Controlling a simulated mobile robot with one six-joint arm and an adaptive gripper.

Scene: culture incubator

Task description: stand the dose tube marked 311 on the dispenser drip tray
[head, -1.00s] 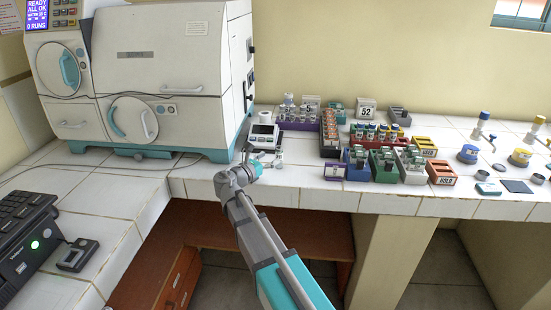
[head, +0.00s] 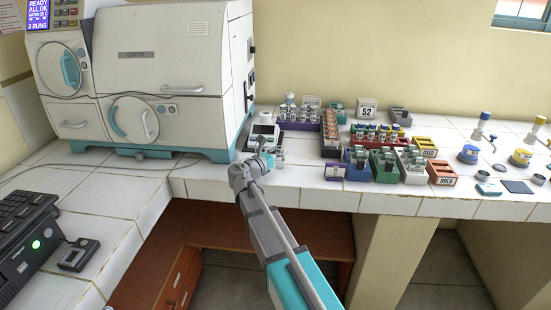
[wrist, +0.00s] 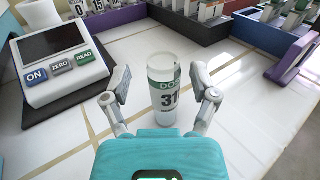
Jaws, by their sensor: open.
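A clear dose tube (wrist: 164,92) with a green band and a label reading "DOSE" and "31", the rest of the number turned out of sight, stands upright on the white tiles. It also shows in the head view (head: 279,158), small, just right of my gripper. My gripper (wrist: 166,84) is open, with one finger on each side of the tube and gaps visible on both sides. In the head view my gripper (head: 268,160) is low over the counter's front. I cannot tell for sure which item is the dispenser drip tray.
A readout device (wrist: 55,65) with ON, ZERO and READ buttons sits on a dark mat, close left of the tube. Coloured racks (head: 385,164) of tubes stand to the right. Blue (head: 468,154) and yellow (head: 520,158) dispenser-like items and a dark square pad (head: 517,187) are farther right.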

